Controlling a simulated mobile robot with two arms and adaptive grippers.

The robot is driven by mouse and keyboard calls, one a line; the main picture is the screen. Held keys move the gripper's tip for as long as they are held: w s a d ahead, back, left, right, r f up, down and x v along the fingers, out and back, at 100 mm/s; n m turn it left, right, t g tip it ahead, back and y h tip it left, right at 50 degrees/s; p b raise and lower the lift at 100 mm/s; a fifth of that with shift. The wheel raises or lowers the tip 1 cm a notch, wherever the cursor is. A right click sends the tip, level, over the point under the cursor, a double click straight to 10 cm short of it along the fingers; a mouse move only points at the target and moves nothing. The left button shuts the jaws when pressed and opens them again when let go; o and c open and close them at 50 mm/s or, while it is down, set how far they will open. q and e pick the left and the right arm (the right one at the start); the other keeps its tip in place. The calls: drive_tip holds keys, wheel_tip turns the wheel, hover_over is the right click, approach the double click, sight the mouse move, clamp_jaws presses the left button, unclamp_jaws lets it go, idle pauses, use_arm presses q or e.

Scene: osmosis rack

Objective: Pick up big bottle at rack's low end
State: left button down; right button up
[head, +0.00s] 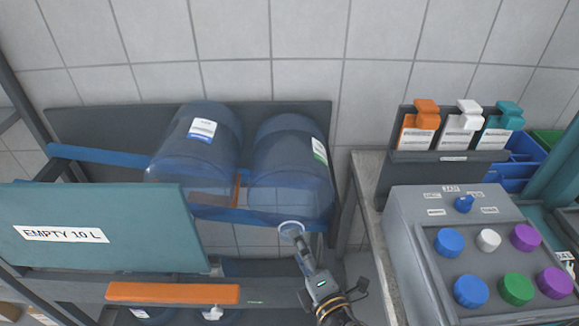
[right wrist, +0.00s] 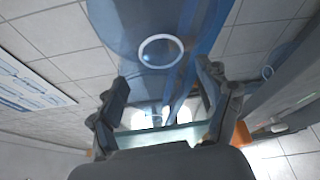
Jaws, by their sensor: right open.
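Two big translucent blue bottles lie side by side on the rack's upper shelf. The right bottle (head: 288,165) is at the rack's right end and has a white and green label. The left bottle (head: 195,150) has a white and blue label. A white ring (head: 291,225) shows at the right bottle's near lower edge; it also shows in the right wrist view (right wrist: 161,37). My right gripper (head: 294,235) is just below this ring. In the right wrist view my right gripper (right wrist: 164,85) is open, with nothing between its fingers. My left gripper is not in view.
A teal "EMPTY 10 L" panel (head: 110,245) stands at the rack's left front. An orange bar (head: 172,293) runs below it. To the right is a grey control box (head: 415,225) with coloured knobs, with a card holder (head: 443,157) behind it.

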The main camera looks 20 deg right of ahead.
sight(292, 228)
drive_tip(key=w, duration=0.3)
drive_tip(key=w+p, duration=0.1)
drive_tip(key=w, duration=0.1)
drive_tip(key=shift+w+d+f+p, duration=0.2)
drive_tip(key=shift+w+p, duration=0.1)
drive_tip(key=shift+w, duration=0.1)
drive_tip(key=shift+w+f, duration=0.15)
drive_tip(key=shift+w, duration=0.25)
drive_tip(key=shift+a, duration=0.1)
drive_tip(key=shift+s, duration=0.1)
drive_tip(key=c, duration=1.4)
clamp_jaws()
